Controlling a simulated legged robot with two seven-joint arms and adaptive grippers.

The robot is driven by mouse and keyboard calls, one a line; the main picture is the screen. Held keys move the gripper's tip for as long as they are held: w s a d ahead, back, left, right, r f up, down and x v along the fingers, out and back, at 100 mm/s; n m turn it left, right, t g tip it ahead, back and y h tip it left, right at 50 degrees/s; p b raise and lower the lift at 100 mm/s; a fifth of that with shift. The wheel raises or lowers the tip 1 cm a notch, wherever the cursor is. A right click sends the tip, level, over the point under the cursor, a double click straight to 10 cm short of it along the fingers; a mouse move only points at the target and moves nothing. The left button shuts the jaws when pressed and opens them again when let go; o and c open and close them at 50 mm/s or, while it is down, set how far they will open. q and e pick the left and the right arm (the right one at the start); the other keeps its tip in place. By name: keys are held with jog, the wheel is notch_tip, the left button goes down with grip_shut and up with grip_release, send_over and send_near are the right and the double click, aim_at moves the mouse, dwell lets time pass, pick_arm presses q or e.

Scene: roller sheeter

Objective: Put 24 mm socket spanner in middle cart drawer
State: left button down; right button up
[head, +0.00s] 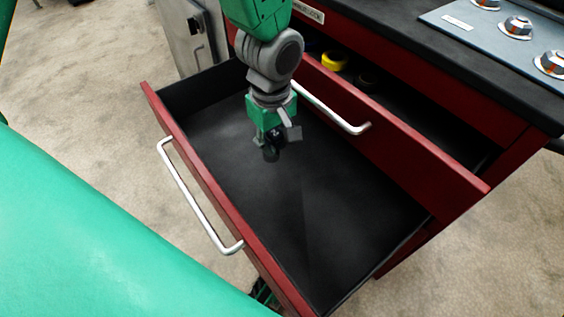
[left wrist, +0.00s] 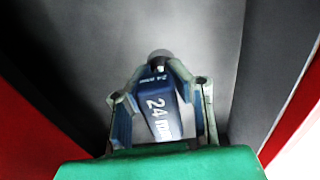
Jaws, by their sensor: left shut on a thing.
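The 24 mm socket spanner (left wrist: 158,105) is between the fingers of my left gripper (left wrist: 160,100) in the left wrist view. Its dark blue body shows "24 mm" in white, and a rounded grey end points away from the gripper. In the head view my left gripper (head: 272,138) hangs over the open middle drawer (head: 320,210) of the red cart, shut on the spanner. The spanner is small and dark there, and I cannot tell whether it touches the drawer floor. The drawer's visible black floor is empty. My right gripper is not in view.
An upper drawer (head: 420,158) is partly open behind, with a yellow item (head: 334,61) and dark items inside. Its handle (head: 330,108) sticks out near my left gripper. The cart top (head: 395,30) carries a panel with knobs (head: 515,28). A grey cabinet (head: 192,35) stands behind.

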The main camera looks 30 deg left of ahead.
aim_at(273, 131)
pick_arm(q)
notch_tip(273, 131, down, 2)
jog(key=shift+a+f, duration=0.1)
jog(key=shift+f, duration=0.05)
notch_tip(273, 131, down, 4)
jog(key=shift+r+b, duration=0.1)
jog(key=shift+b, duration=0.95)
jog(key=shift+r, duration=0.1)
jog(key=c, duration=1.5)
grip_release()
notch_tip(273, 131, up, 12)
jog(key=p, duration=0.5)
